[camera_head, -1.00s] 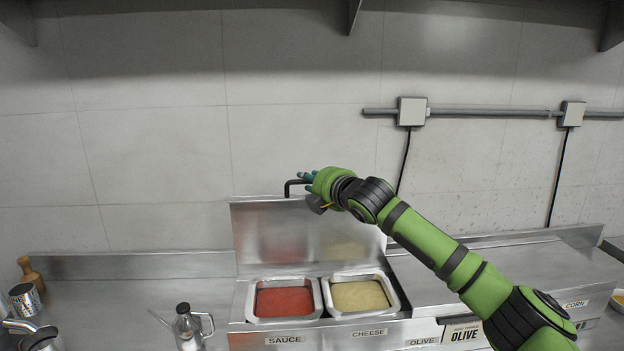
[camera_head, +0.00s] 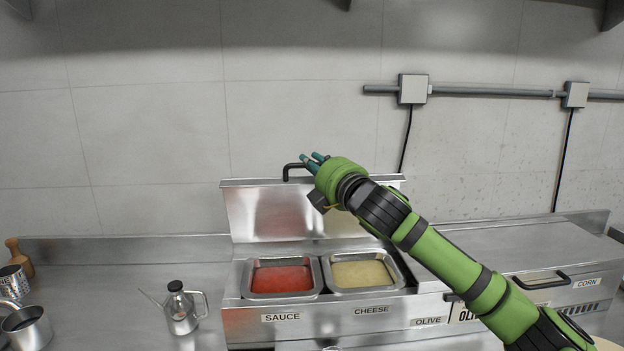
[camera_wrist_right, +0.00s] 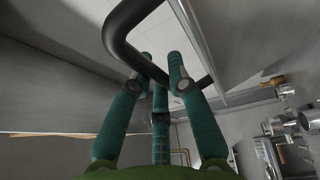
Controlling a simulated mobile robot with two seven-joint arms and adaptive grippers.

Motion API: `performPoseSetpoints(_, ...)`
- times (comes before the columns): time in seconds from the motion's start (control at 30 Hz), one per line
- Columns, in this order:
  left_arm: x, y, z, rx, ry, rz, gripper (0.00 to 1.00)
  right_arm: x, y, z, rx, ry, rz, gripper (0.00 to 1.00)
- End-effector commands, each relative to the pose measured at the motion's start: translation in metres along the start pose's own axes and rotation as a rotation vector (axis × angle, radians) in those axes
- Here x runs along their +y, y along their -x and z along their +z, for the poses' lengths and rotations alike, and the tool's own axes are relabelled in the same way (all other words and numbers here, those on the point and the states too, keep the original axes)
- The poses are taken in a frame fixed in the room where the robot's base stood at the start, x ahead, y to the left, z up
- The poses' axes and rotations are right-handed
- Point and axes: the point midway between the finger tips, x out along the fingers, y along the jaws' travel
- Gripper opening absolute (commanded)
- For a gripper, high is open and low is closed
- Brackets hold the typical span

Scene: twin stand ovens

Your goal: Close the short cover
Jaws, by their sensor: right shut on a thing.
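The short cover (camera_head: 280,212) is a steel lid standing raised behind the sauce pan (camera_head: 281,279) and the cheese pan (camera_head: 360,274), leaving both uncovered. Its black bar handle (camera_head: 288,168) is at its upper edge. My right gripper (camera_head: 312,162) is shut on this handle, with the arm reaching in from the lower right. In the right wrist view, the teal fingers of the gripper (camera_wrist_right: 162,66) are around the black handle (camera_wrist_right: 124,40). My left gripper is not in view.
A longer closed cover (camera_head: 500,250) with a black handle lies to the right, partly behind my arm. An oil can (camera_head: 179,309), a metal pot (camera_head: 27,327) and a wooden pestle-like item (camera_head: 18,256) stand at the left. The counter behind the oil can is clear.

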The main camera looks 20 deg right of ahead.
Motion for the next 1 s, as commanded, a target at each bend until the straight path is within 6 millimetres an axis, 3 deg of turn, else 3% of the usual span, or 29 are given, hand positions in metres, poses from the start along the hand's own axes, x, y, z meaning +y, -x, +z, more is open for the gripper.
performPoseSetpoints(0.03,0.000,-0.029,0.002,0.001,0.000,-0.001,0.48,-0.019,0.010,-0.004,0.000,0.016,0.035,0.00)
performPoseSetpoints(0.1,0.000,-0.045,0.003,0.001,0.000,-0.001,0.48,-0.022,0.021,-0.008,-0.001,0.036,0.083,0.00)
performPoseSetpoints(0.4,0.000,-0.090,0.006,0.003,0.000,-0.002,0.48,-0.030,0.049,-0.020,-0.005,0.092,0.222,0.00)
performPoseSetpoints(0.67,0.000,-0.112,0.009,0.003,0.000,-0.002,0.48,-0.036,0.063,-0.026,-0.006,0.122,0.292,0.00)
performPoseSetpoints(1.0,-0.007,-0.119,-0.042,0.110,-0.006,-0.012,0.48,-0.038,0.069,-0.028,-0.007,0.137,0.327,0.00)
